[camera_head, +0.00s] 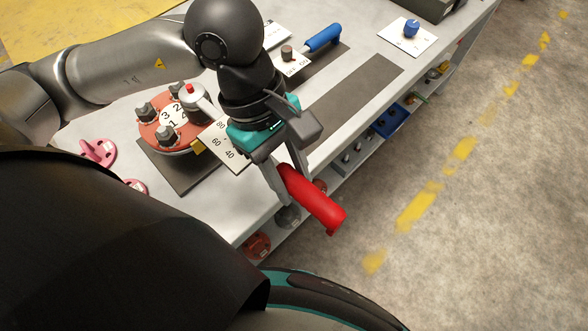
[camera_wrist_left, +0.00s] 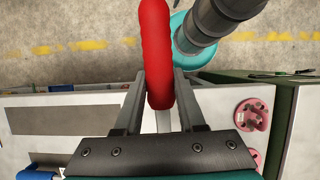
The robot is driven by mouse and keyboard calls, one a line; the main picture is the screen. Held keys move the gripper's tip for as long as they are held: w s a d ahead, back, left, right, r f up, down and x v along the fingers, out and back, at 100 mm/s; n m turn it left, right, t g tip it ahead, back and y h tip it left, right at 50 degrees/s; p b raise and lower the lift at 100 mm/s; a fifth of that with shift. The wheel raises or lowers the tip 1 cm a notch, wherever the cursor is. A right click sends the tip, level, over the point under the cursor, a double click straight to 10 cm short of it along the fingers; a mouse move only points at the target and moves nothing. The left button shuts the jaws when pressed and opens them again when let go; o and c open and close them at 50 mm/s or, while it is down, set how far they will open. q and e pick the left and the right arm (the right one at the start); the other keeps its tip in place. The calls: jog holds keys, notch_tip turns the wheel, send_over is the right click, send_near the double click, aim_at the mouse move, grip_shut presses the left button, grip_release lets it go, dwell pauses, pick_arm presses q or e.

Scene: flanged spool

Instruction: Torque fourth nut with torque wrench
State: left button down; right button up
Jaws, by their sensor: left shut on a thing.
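The spool's orange-red flange (camera_head: 150,131) stands on a dark mat, with dark nuts around a white numbered centre; 1, 2 and 3 are readable. The torque wrench has a red handle (camera_head: 312,198), a scale plate (camera_head: 226,143) marked 80, 60, 40 and a grey head (camera_head: 194,98) with a red top. The head is over the flange's right side and hides what is under it. My left gripper (camera_head: 280,180) is shut on the red handle, which sticks out past the bench's front edge. The handle (camera_wrist_left: 157,50) also lies between the fingers (camera_wrist_left: 155,100) in the left wrist view.
A blue-handled tool (camera_head: 323,38) lies at the back beside a small knob plate (camera_head: 291,64). A blue knob (camera_head: 412,29) on a white plate is farther right. Pink parts (camera_head: 98,151) stand left of the mat. A lower shelf holds bins (camera_head: 388,122). The right floor is clear.

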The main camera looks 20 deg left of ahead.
pick_arm(q)
jog(key=shift+r+p, duration=0.35)
jog(key=shift+r, duration=0.45)
notch_tip(320, 180, up, 4)
jog(key=p, duration=0.4)
jog(key=shift+w+f, duration=0.1)
